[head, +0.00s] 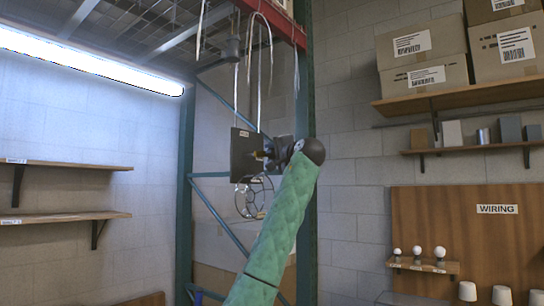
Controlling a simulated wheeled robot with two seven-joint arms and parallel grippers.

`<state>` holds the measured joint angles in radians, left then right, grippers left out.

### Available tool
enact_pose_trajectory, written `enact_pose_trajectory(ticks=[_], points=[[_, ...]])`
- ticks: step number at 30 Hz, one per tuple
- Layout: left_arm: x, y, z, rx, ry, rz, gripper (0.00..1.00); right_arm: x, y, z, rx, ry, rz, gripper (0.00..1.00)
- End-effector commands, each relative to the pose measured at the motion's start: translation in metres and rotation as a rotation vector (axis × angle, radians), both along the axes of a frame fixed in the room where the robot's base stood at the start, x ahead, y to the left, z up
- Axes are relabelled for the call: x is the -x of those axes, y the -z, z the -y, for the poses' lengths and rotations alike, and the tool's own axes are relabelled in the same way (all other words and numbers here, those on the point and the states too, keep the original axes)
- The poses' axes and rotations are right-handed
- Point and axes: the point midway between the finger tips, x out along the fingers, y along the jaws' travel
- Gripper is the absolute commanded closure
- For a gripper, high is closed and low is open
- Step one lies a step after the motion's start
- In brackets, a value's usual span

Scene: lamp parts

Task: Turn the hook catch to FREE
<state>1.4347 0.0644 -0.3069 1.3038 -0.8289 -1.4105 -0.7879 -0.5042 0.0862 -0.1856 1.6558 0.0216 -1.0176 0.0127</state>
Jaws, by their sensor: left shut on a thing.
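A dark square plate (243,155) hangs on thin pale cords below the red beam, with a round wire cage (253,198) under it. My left gripper (264,155), at the end of my green-sleeved arm, is at the right side of the plate. It is shut on a small dark part there, seemingly the hook catch. The gripper and wrist hide most of that part, so its setting and any FREE mark cannot be read. My right gripper is not in view.
A teal rack upright (305,190) stands close behind my wrist, with a red beam (275,22) above. Wall shelves (65,217) are at left. Shelves with boxes (425,58) and a WIRING board (497,209) are at right.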

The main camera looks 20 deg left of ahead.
Motion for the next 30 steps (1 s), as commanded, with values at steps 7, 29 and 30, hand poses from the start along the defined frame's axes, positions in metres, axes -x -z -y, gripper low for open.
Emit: enact_pose_trajectory(ticks=[7, 29, 30], points=[[0.0, -0.0006, 0.0009, -0.029, 0.001, -0.079, 0.87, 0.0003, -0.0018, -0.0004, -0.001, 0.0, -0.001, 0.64], [-0.0001, 0.0002, 0.0009, -0.039, 0.001, -0.104, 0.43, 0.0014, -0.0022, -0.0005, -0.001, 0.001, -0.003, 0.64], [-0.0001, 0.0002, 0.0007, -0.038, 0.001, -0.103, 0.43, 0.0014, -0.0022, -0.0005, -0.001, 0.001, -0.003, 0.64]])
